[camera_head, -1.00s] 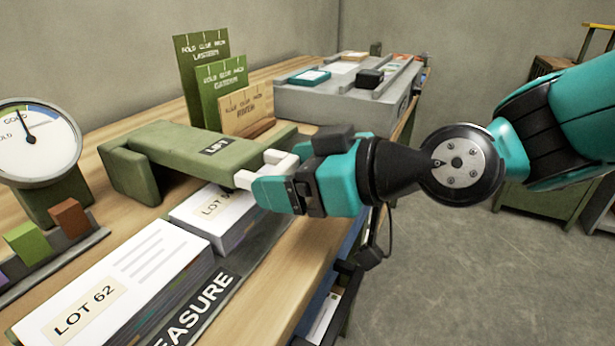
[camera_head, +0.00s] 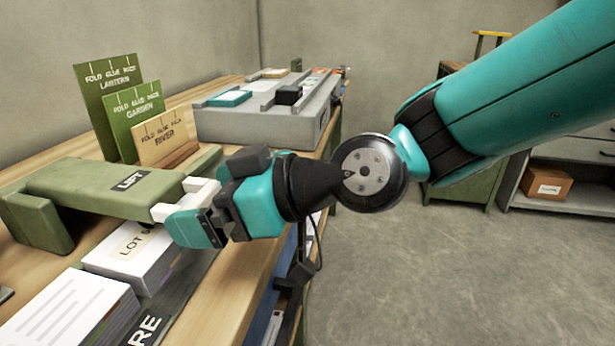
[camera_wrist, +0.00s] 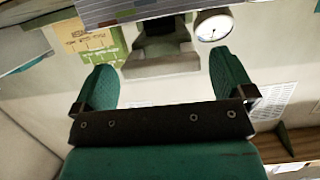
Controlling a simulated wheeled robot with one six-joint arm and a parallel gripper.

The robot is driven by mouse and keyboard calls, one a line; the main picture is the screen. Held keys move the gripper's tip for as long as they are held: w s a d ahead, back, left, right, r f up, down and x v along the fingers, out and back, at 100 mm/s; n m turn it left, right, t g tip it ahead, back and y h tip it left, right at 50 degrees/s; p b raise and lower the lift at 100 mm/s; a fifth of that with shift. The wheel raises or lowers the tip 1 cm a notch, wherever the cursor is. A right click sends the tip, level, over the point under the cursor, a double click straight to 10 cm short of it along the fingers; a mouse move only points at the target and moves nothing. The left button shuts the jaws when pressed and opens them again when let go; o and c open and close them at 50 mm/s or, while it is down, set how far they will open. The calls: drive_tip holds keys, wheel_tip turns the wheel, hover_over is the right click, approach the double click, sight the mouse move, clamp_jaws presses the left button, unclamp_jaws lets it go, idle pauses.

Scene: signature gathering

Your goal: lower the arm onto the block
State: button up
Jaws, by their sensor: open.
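A white paper block (camera_head: 122,262) marked LOT sits below that end, partly hidden by my gripper. My gripper (camera_head: 185,220) is open beside the white piece; I cannot tell whether they touch. In the wrist view my two green fingers (camera_wrist: 168,88) are spread wide with nothing clearly between them.
A second paper stack (camera_head: 75,310) lies in front on the wooden bench (camera_head: 240,290). Upright cards (camera_head: 108,95) stand behind the arm, and a grey tray unit (camera_head: 255,125) stands at the back. Open floor lies right.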

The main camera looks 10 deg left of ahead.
drive_tip(key=v, duration=1.7)
drive_tip(key=shift+r, duration=0.15)
drive_tip(key=s+d+f+m+g+h, duration=0.2)
drive_tip(key=s+d+f+m+h, duration=0.5)
drive_tip(key=d+f+m+h, duration=0.45)
wheel_tip(320, 180, up, 28)
drive_tip(key=d+n+y+p, duration=0.1)
drive_tip(key=d+p, duration=0.1)
drive_tip(key=p, duration=2.4)
drive_tip(key=shift+f+n, duration=0.2)
drive_tip(key=shift+n, duration=0.15)
drive_tip(key=shift+s, duration=0.1)
